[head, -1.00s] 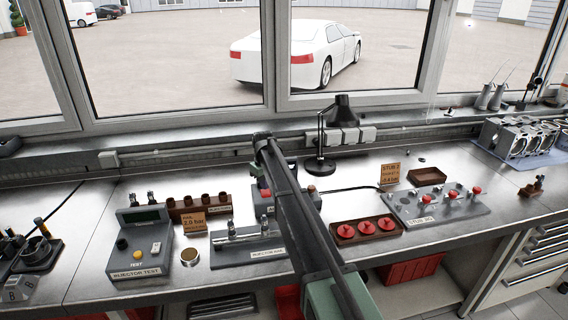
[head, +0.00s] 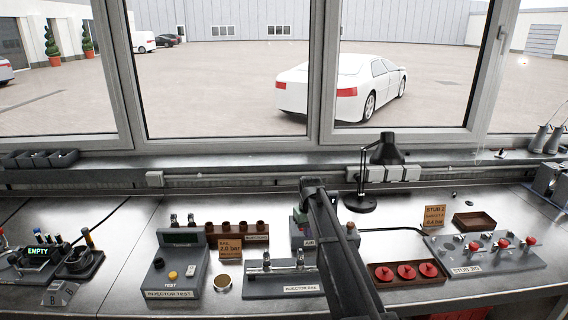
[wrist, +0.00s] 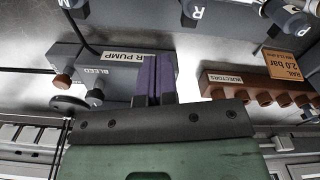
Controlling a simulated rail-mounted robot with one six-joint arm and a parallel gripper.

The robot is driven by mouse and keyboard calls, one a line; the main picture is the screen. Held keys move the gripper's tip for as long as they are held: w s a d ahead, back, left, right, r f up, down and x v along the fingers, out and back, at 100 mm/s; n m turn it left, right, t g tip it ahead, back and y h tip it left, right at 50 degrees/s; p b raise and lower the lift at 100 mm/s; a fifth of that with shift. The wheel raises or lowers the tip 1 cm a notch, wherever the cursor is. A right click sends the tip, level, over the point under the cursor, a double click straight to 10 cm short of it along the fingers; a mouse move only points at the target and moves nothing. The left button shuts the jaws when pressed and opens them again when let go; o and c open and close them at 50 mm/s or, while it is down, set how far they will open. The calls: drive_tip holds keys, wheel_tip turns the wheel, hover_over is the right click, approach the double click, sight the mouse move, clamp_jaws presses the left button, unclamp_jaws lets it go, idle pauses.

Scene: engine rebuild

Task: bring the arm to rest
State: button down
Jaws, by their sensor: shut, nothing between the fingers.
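My gripper (wrist: 155,80) shows in the wrist view as two dark purple fingers pressed together, shut and empty, above a dark plate and green body. It hangs close over the grey air pump box (wrist: 112,62), overlapping the end of its label in the picture; I cannot tell the exact gap. In the head view my dark arm reaches from the bottom edge up over the bench, in front of the air pump box (head: 298,238). The gripper is mostly hidden there behind the arm.
Left of the arm are the injector test box (head: 172,265), a rail fixture (head: 282,280) and a brown injector rack (head: 213,230). To the right are a black lamp (head: 362,203), a tray of red caps (head: 372,273) and a stub jig (head: 490,258). The bench at far left-centre is clear.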

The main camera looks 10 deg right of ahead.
drive_tip(key=s+f+m+b, duration=0.2)
drive_tip(key=s, duration=3.1)
drive_tip(key=shift+s+f+m, duration=0.3)
drive_tip(key=shift+s+m, duration=0.05)
drive_tip(key=shift+m, duration=0.05)
